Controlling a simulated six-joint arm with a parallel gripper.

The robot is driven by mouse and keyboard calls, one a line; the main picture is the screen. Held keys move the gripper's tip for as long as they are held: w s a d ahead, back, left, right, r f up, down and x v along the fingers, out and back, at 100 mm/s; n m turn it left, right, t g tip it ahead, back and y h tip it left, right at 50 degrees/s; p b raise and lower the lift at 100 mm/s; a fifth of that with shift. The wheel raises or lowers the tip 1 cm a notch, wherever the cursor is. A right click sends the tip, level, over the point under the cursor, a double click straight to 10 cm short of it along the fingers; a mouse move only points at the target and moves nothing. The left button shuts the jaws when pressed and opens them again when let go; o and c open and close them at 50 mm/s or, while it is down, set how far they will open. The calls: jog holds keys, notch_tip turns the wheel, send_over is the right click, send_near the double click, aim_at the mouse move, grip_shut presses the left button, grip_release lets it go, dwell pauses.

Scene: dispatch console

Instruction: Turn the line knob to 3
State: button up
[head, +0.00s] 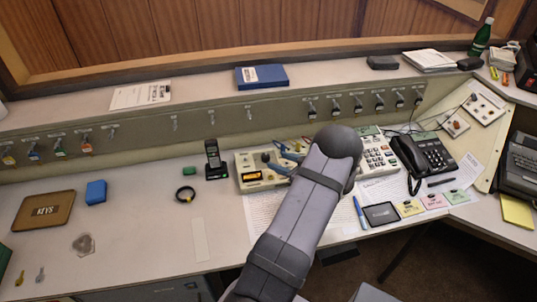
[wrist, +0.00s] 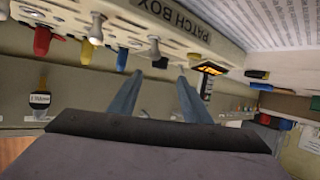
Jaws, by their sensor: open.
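The cream patch box (head: 244,163) stands on the desk, left of my forearm in the head view. It has a small orange display (head: 253,176) and a dark knob (head: 265,157), which may be the line knob. In the wrist view, the box's lettered side (wrist: 197,22) is at the top, and a dark knob-like part (wrist: 160,62) lies just past my fingertips. My gripper (head: 272,154) is open at the box, its blue fingers either side of that part in the wrist view (wrist: 159,76). I cannot tell whether they touch it. No knob number is readable.
A keypad unit (head: 377,153) and a desk phone (head: 425,155) are to the right.

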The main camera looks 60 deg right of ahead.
aim_at(266, 156)
jog(key=shift+p+x, duration=0.75)
jog(key=shift+x, duration=2.85)
jog(key=c, duration=1)
jog(key=shift+c, duration=0.2)
